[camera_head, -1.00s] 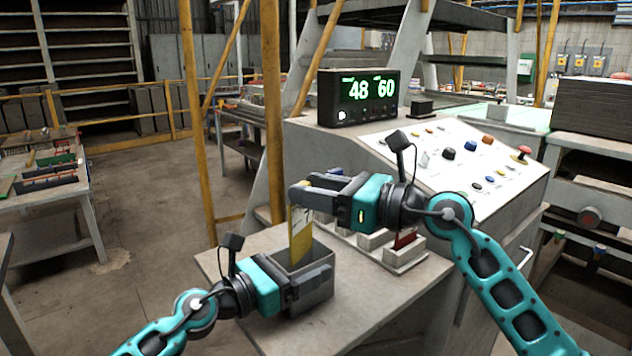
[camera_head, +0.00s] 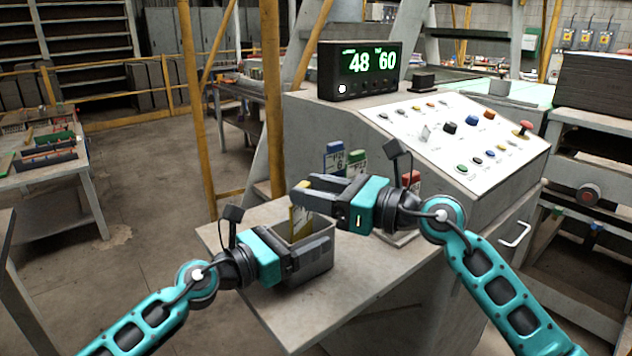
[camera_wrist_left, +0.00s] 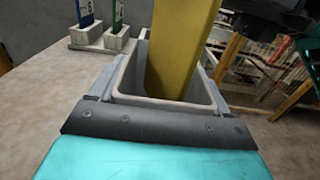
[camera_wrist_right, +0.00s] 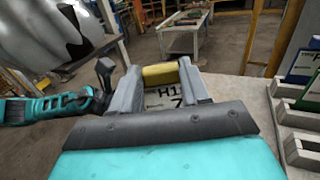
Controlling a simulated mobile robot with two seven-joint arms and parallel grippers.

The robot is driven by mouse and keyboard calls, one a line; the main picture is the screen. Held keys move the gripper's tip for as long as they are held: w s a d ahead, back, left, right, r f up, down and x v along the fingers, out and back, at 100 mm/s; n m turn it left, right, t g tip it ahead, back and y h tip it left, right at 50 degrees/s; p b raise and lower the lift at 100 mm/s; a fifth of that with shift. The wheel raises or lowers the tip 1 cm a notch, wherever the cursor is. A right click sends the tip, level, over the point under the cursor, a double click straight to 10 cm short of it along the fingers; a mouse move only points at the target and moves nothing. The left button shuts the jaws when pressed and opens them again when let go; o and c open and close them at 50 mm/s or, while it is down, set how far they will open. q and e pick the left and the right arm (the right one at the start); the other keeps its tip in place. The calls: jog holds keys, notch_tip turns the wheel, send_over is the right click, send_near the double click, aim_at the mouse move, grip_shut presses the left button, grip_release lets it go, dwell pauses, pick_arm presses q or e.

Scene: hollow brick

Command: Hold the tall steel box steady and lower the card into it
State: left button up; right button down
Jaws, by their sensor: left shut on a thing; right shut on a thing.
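The tall grey steel box (camera_head: 318,264) stands on the table, open at the top. My left gripper (camera_head: 312,254) is shut on its walls; the box's rim (camera_wrist_left: 207,102) shows in the left wrist view. My right gripper (camera_head: 308,192) is above the box, shut on the top of the yellow card (camera_head: 297,218). The card hangs upright with its lower part inside the box opening; it also shows in the left wrist view (camera_wrist_left: 180,50). In the right wrist view the card's yellow top edge (camera_wrist_right: 160,74) lies between the fingers. The card's bottom edge is hidden.
Blue (camera_head: 335,158), green (camera_head: 357,164) and red (camera_head: 411,181) cards stand in small holders behind my right gripper. The sloped control panel (camera_head: 460,140) with a display (camera_head: 359,84) rises behind them. The table front (camera_head: 300,325) is clear.

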jog(key=shift+f, duration=1.15)
jog(key=shift+c, duration=2.4)
grip_release()
notch_tip(320, 180, up, 12)
pick_arm(q)
jog(key=o, duration=1.3)
